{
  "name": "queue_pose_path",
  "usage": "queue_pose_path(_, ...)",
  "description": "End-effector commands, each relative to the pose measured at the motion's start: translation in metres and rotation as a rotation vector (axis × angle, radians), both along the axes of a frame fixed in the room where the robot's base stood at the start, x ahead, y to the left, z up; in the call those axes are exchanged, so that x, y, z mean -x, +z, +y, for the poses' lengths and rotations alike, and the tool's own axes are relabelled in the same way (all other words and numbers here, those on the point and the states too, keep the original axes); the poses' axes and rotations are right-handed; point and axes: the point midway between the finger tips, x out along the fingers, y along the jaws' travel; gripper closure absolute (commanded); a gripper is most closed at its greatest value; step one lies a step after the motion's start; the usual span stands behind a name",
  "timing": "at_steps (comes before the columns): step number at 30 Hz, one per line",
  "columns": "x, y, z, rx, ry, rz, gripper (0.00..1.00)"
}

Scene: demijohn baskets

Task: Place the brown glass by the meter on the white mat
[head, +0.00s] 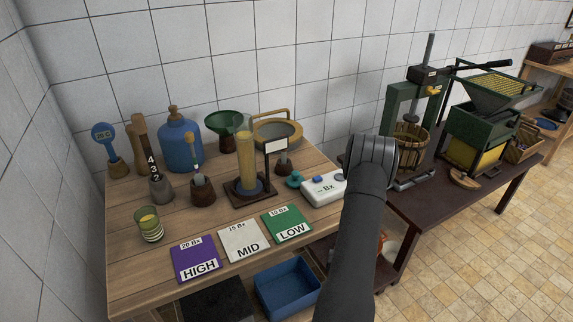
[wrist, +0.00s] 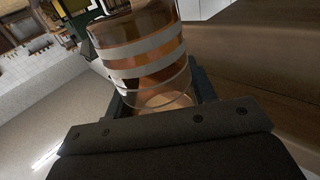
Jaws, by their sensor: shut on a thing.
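In the wrist view my gripper (wrist: 160,97) is shut on a brown glass (wrist: 145,68) with pale bands around it, one finger on each side. In the head view my arm hides the gripper and this glass. The white mat (head: 237,251), marked 15 Bx MID, lies bare near the front of the wooden table, between the purple and green mats. The meter (head: 322,190), a white box with a Bx display, stands behind and right of the green mat, next to my arm.
The purple HIGH mat (head: 196,266) and green LOW mat (head: 286,229) are bare. A green striped glass (head: 149,226) stands at the left. A tall cylinder on a stand (head: 246,160) rises behind the white mat. A dark table (head: 430,194) with presses is at the right.

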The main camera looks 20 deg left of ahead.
Motion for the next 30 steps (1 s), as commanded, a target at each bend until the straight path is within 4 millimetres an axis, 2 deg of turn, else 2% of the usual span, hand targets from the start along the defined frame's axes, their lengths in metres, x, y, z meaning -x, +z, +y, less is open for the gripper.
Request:
queue_pose_path(8, -0.002, 0.005, -0.007, 0.000, -0.024, -0.002, 0.82)
queue_pose_path(19, -0.008, 0.035, -0.048, 0.000, -0.170, -0.003, 0.82)
queue_pose_path(30, -0.004, 0.072, -0.045, 0.000, -0.199, -0.003, 0.82)
